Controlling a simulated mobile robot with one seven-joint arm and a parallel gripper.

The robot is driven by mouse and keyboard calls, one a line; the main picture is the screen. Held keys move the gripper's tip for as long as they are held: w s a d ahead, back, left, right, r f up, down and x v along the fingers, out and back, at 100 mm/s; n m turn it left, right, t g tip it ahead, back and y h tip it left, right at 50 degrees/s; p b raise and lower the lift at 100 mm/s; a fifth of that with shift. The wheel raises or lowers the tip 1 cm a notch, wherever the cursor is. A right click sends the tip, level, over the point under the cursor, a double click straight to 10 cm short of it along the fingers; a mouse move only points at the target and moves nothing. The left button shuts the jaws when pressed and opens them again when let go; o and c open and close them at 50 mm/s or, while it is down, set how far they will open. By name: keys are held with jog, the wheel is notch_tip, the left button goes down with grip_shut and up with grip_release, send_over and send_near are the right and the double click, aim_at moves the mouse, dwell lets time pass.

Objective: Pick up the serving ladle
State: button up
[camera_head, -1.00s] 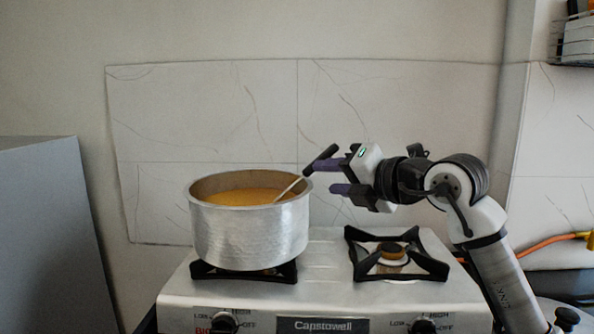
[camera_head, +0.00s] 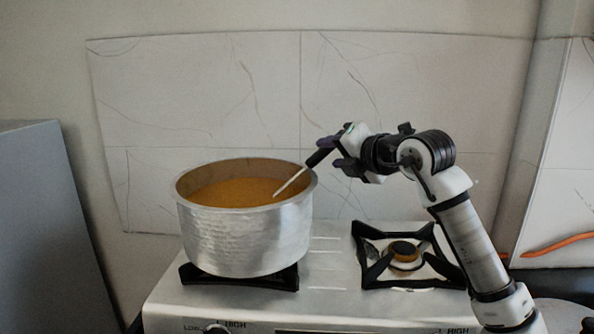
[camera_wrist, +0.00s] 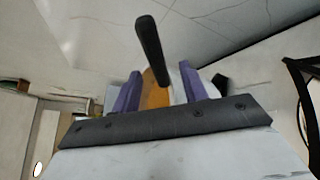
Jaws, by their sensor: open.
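The serving ladle (camera_head: 290,182) leans on the right rim of a metal pot (camera_head: 245,238), its pale shaft dipping into orange soup (camera_head: 225,193). Its black handle sticks up and right toward my gripper (camera_head: 334,154). My gripper is open, with its purple fingers at the handle, right of the pot rim. In the wrist view, the ladle's black handle (camera_wrist: 151,52) stands between the spread fingers of my gripper (camera_wrist: 162,85), nearer the left one. I cannot tell whether a finger touches it. The ladle's bowl is hidden in the soup.
The pot stands on the left burner of a steel stove (camera_head: 325,285). The right burner (camera_head: 403,255) is empty, below my arm. A tiled wall (camera_head: 400,90) is behind. A grey cabinet (camera_head: 45,230) stands at the left, and an orange hose (camera_head: 555,245) at the right.

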aim_at(325, 153)
jog(key=p+x, duration=0.1)
jog(key=x, duration=0.4)
jog(key=shift+w+a+p, duration=0.25)
jog(key=shift+a+p, duration=0.05)
jog(key=shift+p, duration=0.1)
grip_shut()
